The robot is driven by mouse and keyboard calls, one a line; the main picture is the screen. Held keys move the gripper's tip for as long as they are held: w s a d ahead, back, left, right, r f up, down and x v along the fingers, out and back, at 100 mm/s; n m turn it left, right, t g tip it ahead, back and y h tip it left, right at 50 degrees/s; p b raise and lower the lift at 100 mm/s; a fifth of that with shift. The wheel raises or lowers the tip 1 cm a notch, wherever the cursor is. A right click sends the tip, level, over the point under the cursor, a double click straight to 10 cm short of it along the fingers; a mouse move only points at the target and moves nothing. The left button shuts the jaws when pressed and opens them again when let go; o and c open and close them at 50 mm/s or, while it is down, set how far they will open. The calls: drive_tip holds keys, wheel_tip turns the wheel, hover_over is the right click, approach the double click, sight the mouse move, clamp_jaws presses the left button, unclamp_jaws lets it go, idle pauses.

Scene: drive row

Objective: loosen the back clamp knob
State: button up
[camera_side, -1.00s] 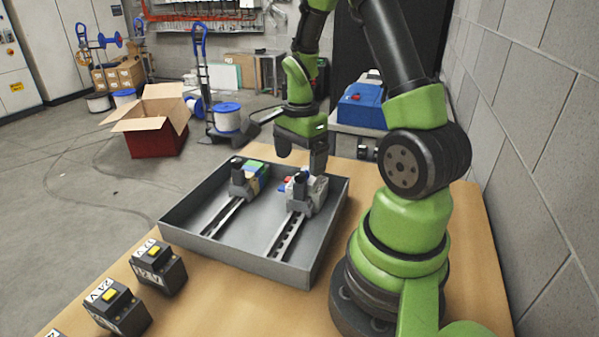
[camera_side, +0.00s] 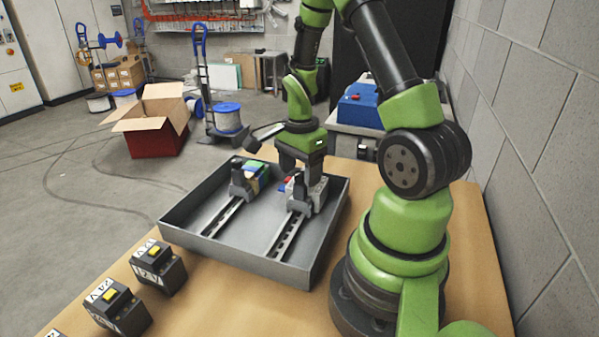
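A grey tray (camera_side: 188,237) holds two slotted rails, a left one (camera_side: 223,217) and a right one (camera_side: 287,236). Each carries a grey clamp with a dark knob and small coloured parts. The left knob (camera_side: 237,164) stands clear of my gripper. The right knob (camera_side: 299,181) is under my gripper (camera_side: 302,170). My gripper points down with its fingers apart and looks empty. Its fingertips are close above or beside the right clamp; contact cannot be told. I cannot tell from this view which clamp is the back one.
Several black battery blocks with yellow tops (camera_side: 158,267) stand on the wooden table (camera_side: 215,303) at the front left. The tray walls surround both rails. A blue case (camera_side: 360,106) stands on a bench behind. A block wall (camera_side: 540,150) is at the right.

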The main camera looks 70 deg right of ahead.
sight(300, 173)
drive_tip(key=c, duration=0.8)
drive_tip(key=n, duration=0.4)
drive_tip(key=shift+n, duration=0.4)
drive_tip(key=shift+c, duration=0.3)
drive_tip(key=n, duration=0.9)
drive_tip(key=shift+n, duration=0.4)
drive_tip(key=n, duration=0.5)
drive_tip(key=o, duration=1.4)
drive_tip(key=shift+o, duration=0.2)
drive_tip(key=shift+r, duration=0.1)
drive_tip(key=shift+r, duration=3.4)
